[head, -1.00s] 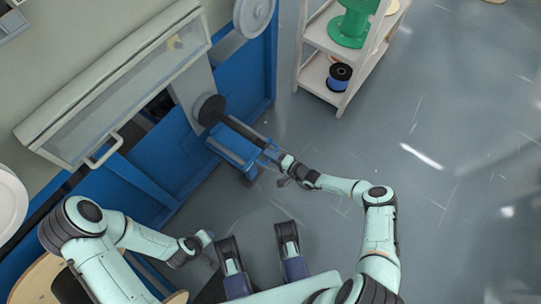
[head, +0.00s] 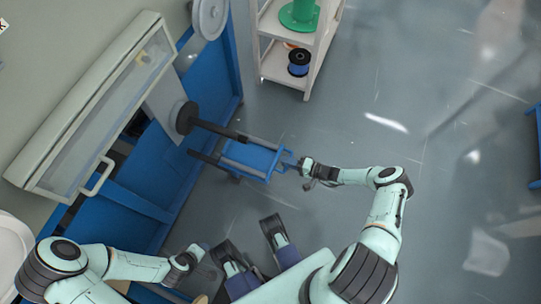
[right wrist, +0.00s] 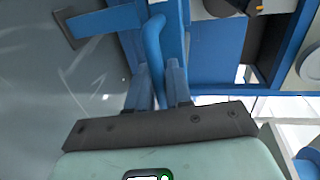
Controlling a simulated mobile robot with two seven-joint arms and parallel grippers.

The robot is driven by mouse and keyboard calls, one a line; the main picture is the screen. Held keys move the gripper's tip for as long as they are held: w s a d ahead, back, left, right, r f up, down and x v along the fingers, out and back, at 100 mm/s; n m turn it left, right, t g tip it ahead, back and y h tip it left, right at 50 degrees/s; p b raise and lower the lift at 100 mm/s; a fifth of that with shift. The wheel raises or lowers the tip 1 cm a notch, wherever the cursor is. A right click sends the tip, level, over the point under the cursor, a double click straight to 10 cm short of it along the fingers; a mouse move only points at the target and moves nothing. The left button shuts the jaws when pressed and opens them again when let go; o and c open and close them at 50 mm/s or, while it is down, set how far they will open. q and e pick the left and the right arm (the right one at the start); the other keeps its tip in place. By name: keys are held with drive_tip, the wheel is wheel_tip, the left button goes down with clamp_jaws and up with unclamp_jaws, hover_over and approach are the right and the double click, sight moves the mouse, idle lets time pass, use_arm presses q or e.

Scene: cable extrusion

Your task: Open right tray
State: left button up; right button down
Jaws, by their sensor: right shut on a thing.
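The blue right tray (head: 250,158) sticks out from the front of the blue machine (head: 150,175), carried on dark rails, with a blue handle frame at its outer end. My right gripper (head: 303,167) is at that outer end, shut on the tray's handle. In the right wrist view the blue handle bar (right wrist: 155,50) runs between the two fingers of my right gripper (right wrist: 163,85). My left gripper (head: 196,252) hangs low at the bottom left, apart from the tray; its jaws are too small to judge.
A pale shelf rack (head: 290,75) with a green spool (head: 299,16) and a small dark-and-blue spool (head: 298,63) stands at the back. A pale hinged cover with a handle (head: 98,177) is on the machine at left. The floor to the right is mostly clear.

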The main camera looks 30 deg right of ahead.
use_arm(q)
drive_tip(key=shift+s+d+r, duration=0.1)
drive_tip(key=shift+s+d, duration=0.05)
drive_tip(key=shift+s, duration=0.1)
use_arm(e)
drive_tip(key=f+v, duration=0.2)
drive_tip(key=v, duration=0.8)
drive_tip(key=shift+s+d, duration=0.25)
drive_tip(key=shift+s, duration=0.1)
drive_tip(key=c, duration=1.2)
unclamp_jaws()
drive_tip(key=shift+o, duration=0.2)
use_arm(q)
drive_tip(key=shift+s+d+r, duration=0.2)
drive_tip(key=shift+s+r, duration=0.1)
drive_tip(key=shift+s, duration=0.1)
use_arm(e)
drive_tip(key=v, duration=1.3)
drive_tip(key=shift+s, duration=0.15)
drive_tip(key=shift+d, duration=0.1)
use_arm(q)
drive_tip(key=shift+g, duration=0.3)
